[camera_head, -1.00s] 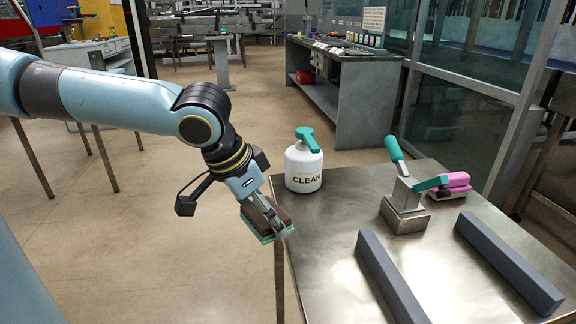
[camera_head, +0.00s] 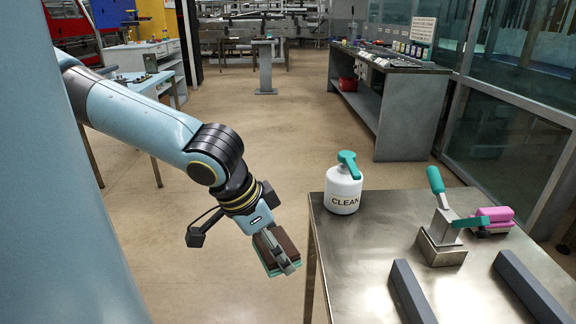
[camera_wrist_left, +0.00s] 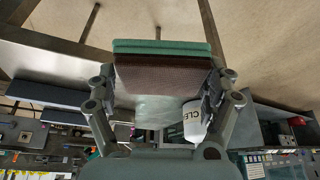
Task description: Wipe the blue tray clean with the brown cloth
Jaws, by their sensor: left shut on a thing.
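My left gripper (camera_head: 275,250) is shut on a block-like pad with a brown layer (camera_wrist_left: 162,80) and a green layer (camera_wrist_left: 160,47). It holds the pad in the air just left of the metal table (camera_head: 350,262), apart from the bottle. No blue tray and no loose brown cloth show in these views; whether the held pad is the cloth I cannot tell. My right gripper is not in view.
On the table stand a white bottle (camera_head: 343,190) marked CLEAN with a green top, a metal tool with green handles (camera_head: 441,240), a pink-topped brush (camera_head: 493,218) and two grey bars (camera_head: 408,290) (camera_head: 540,288). Open floor lies left of the table.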

